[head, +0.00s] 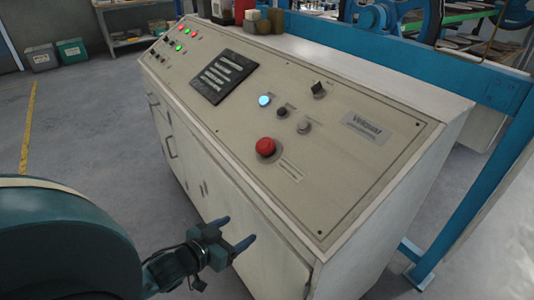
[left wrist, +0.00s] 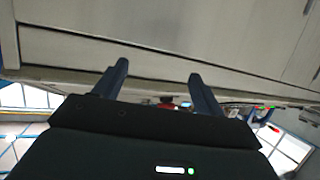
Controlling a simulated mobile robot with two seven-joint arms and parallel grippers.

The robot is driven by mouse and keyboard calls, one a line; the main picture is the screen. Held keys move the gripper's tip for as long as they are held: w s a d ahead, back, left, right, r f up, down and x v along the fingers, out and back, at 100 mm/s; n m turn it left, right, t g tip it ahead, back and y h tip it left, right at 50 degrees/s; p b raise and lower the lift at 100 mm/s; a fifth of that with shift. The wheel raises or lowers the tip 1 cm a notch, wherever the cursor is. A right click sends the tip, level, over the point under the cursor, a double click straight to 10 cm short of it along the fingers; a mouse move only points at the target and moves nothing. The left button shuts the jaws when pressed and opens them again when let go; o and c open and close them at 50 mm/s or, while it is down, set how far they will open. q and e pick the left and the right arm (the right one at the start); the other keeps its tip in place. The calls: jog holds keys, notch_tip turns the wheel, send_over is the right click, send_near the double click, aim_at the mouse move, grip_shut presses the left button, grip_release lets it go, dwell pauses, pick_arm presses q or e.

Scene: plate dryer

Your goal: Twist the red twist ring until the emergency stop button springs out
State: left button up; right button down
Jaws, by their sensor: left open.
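The red emergency stop button (head: 266,147) sits near the front edge of the sloping control panel in the head view. I cannot make out its twist ring as a separate part at this size. A small red patch (left wrist: 166,105), likely the button, shows between the fingers in the left wrist view, beyond the panel edge. My left gripper (head: 237,231) is open and empty in front of the cabinet, below and left of the button, apart from it. Its two fingers also show in the left wrist view (left wrist: 158,72). My right gripper is not in view.
The cream control cabinet (head: 235,205) fills the middle. Near the button are a lit blue-white lamp (head: 264,100), a grey knob (head: 304,127) and a black selector switch (head: 318,89). A blue frame (head: 480,195) stands at the right. Floor at the left is open.

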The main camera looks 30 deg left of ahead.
pick_arm(q)
jog(key=w+a+r+t+h+b, duration=0.1)
jog(key=w+a+r+t+b, duration=0.15)
jog(key=w+a+r, duration=0.3)
jog(key=m+t+h+b, duration=0.1)
jog(key=h+b, duration=0.1)
send_near(262, 146)
jog(key=x, duration=1.1)
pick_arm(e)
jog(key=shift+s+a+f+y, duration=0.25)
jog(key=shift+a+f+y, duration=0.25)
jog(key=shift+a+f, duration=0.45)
pick_arm(q)
jog(key=shift+c, duration=0.2)
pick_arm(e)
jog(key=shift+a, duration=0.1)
pick_arm(q)
jog(key=c, duration=0.9)
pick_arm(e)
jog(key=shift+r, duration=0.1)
